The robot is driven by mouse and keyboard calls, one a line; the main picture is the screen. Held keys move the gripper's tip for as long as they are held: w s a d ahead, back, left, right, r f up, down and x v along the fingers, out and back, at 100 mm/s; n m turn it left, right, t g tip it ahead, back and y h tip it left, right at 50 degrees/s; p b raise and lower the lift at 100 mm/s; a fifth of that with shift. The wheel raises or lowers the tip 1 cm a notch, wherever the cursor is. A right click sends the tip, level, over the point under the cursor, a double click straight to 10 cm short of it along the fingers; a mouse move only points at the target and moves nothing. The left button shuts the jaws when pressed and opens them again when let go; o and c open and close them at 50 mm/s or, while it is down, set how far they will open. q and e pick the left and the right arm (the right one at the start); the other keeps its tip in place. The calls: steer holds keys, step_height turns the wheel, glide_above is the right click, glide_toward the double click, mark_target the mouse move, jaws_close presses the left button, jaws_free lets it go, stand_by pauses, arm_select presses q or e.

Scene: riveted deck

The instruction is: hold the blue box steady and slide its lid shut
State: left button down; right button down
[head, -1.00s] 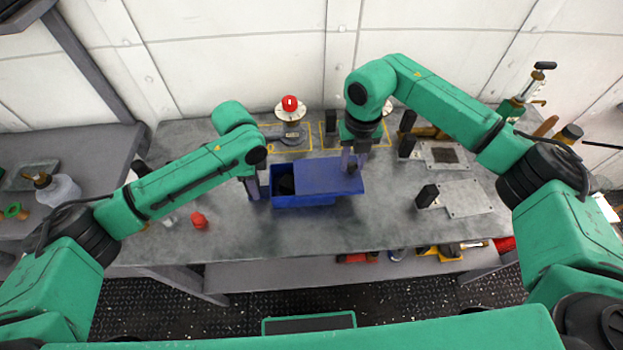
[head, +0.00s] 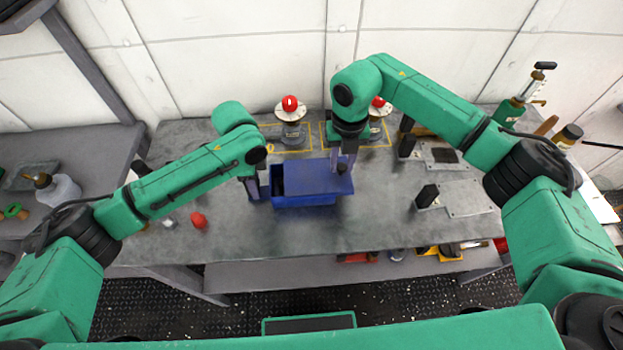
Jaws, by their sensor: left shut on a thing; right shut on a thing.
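The blue box (head: 305,200) sits on the grey workbench in the middle of the head view. Its blue lid (head: 310,176) covers most of the top, with a narrow dark gap showing at the left end. My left gripper (head: 254,188) is shut on the box's left end wall. My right gripper (head: 343,165) is shut on the dark knob (head: 342,169) near the lid's right end; its fingertips partly hide the knob.
Two red-topped fittings (head: 291,105) (head: 378,103) stand behind the box near the wall. A red object (head: 199,219) lies on the bench to the left. Metal plates (head: 464,198) and a black block (head: 427,196) are at right. Bench in front of the box is clear.

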steer(key=shift+a, duration=1.8)
steer(key=c, duration=0.5)
jaws_free()
step_height(320, 180, up, 17)
steer(key=shift+r, duration=0.1)
arm_select(q)
steer(key=shift+c, duration=2.2)
jaws_free()
